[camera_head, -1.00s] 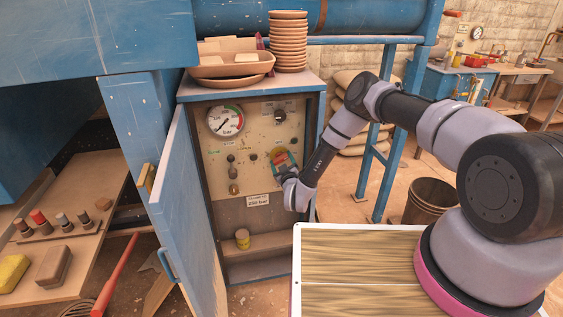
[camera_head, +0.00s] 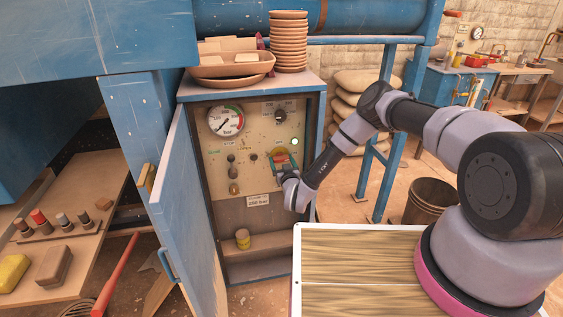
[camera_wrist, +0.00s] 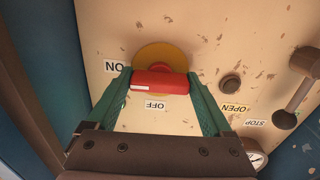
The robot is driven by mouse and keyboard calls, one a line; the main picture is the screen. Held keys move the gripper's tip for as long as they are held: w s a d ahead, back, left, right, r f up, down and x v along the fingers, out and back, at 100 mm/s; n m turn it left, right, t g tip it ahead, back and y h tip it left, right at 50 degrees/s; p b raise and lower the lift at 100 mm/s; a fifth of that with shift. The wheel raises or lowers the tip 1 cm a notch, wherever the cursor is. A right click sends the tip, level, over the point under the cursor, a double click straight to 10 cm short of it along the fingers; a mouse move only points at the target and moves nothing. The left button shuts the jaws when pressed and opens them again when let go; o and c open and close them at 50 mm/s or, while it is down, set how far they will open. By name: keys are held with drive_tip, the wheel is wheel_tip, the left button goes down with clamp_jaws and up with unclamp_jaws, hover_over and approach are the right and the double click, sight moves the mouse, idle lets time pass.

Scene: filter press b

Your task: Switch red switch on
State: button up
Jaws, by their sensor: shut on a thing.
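The red switch (camera_wrist: 160,82) is a red bar handle on a round yellow plate (camera_wrist: 160,55) on the panel. In the wrist view the bar lies nearly level, and its white mark is at the left end, on the side of the ON label (camera_wrist: 115,66). The OFF label (camera_wrist: 156,104) is below the bar. My gripper (camera_wrist: 164,84) is shut on the bar, with one green finger at each end. In the head view my gripper (camera_head: 284,164) covers most of the switch. A lamp (camera_head: 294,142) beside the switch glows pale green-white.
The blue cabinet door (camera_head: 190,215) stands open left of the panel. A gauge (camera_head: 225,121) and several knobs sit on the panel. In the wrist view a dark button (camera_wrist: 230,84) and a lever (camera_wrist: 296,95) are to the right. Stacked brown plates (camera_head: 288,45) stand on top.

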drive_tip(key=shift+f+m, duration=0.1)
drive_tip(key=shift+m, duration=0.2)
drive_tip(key=o, duration=1.1)
drive_tip(key=shift+o, duration=0.2)
drive_tip(key=shift+s, duration=0.1)
drive_tip(key=v, duration=1)
drive_tip(key=shift+s, duration=0.35)
drive_tip(key=shift+s+d, duration=0.1)
drive_tip(key=shift+d, duration=0.05)
